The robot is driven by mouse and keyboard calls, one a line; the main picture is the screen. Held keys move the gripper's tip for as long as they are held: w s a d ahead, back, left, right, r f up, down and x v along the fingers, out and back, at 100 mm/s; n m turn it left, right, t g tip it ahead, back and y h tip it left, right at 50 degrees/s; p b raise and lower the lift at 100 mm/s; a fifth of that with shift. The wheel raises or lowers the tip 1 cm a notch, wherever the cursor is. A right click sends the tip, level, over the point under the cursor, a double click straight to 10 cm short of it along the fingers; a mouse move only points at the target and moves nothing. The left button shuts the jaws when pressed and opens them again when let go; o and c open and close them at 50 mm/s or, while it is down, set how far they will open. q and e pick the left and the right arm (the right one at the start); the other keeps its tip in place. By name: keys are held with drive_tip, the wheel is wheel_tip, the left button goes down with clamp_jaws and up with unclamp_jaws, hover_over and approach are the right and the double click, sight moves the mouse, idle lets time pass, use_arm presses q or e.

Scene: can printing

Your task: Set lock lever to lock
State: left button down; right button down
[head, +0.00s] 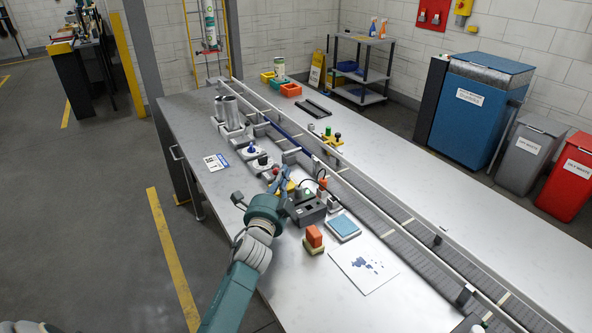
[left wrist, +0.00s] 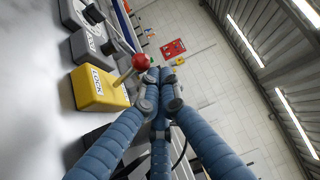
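The lock lever is a thin rod with a red ball knob (left wrist: 140,62), rising from a yellow block (left wrist: 93,90) labelled LOCK in the left wrist view. The rod leans toward my fingers. In the head view the yellow block (head: 291,187) is partly hidden by my left gripper (head: 284,178). In the left wrist view the blue fingers of my left gripper (left wrist: 163,78) come together at their tips, right beside the red knob. Nothing shows between them. I cannot tell whether a finger touches the knob. My right gripper is not in view.
Grey lever blocks (left wrist: 90,46) stand beside the yellow one. A conveyor (head: 385,212) runs along the table; metal cans (head: 231,112) stand farther back.

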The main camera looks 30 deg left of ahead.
use_arm(q)
drive_tip(key=shift+s, duration=0.1)
drive_tip(key=v, duration=1.1)
drive_tip(key=shift+s+d, duration=0.2)
drive_tip(key=shift+s, duration=0.2)
drive_tip(key=shift+f, duration=0.1)
